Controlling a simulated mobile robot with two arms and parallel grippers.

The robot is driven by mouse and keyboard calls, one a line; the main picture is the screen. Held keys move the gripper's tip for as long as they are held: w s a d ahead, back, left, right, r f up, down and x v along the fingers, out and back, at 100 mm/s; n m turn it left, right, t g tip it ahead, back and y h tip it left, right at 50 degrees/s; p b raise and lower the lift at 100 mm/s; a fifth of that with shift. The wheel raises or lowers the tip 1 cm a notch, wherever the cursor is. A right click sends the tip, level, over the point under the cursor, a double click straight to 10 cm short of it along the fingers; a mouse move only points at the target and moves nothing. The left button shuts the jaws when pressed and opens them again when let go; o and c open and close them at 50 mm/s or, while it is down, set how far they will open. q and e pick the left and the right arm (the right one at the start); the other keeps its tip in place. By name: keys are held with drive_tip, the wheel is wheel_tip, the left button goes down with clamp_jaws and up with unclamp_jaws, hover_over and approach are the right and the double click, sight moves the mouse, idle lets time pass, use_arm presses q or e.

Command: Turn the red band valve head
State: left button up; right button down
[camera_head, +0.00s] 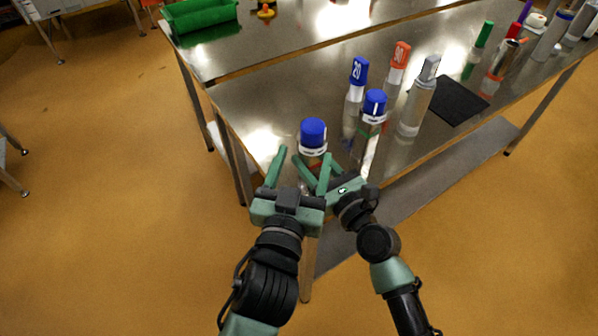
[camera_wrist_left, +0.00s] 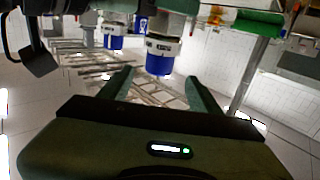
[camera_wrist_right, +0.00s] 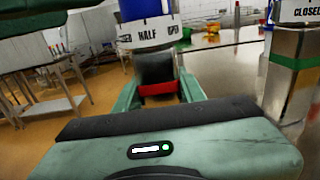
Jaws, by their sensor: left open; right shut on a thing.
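The red band valve has a blue head (camera_head: 313,132) with a white lettered ring and stands at the near corner of the metal table. In the right wrist view, its red band (camera_wrist_right: 160,88) shows low between the fingers, and the ring (camera_wrist_right: 150,33) reads HALF and OPEN. My right gripper (camera_head: 313,162) is shut on the valve's body below the ring. My left gripper (camera_head: 303,153) is open and empty, its fingers just on the near side of the valve. In the left wrist view, the blue head (camera_wrist_left: 159,66) appears beyond the spread fingertips, apart from them.
A second blue-headed valve with a green band (camera_head: 371,128) stands close to the right; its ring reads CLOSED (camera_wrist_right: 303,9). Behind are a blue "20" bottle (camera_head: 359,72), an orange-capped one (camera_head: 400,56) and a grey-capped one (camera_head: 418,98).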

use_arm(q)
drive_tip(key=s, duration=0.3)
drive_tip(key=shift+s+a, duration=0.15)
drive_tip(key=shift+a, duration=0.1)
use_arm(e)
drive_tip(key=c, duration=0.8)
unclamp_jaws()
drive_tip(key=shift+o, duration=0.2)
drive_tip(key=shift+s+d, duration=0.1)
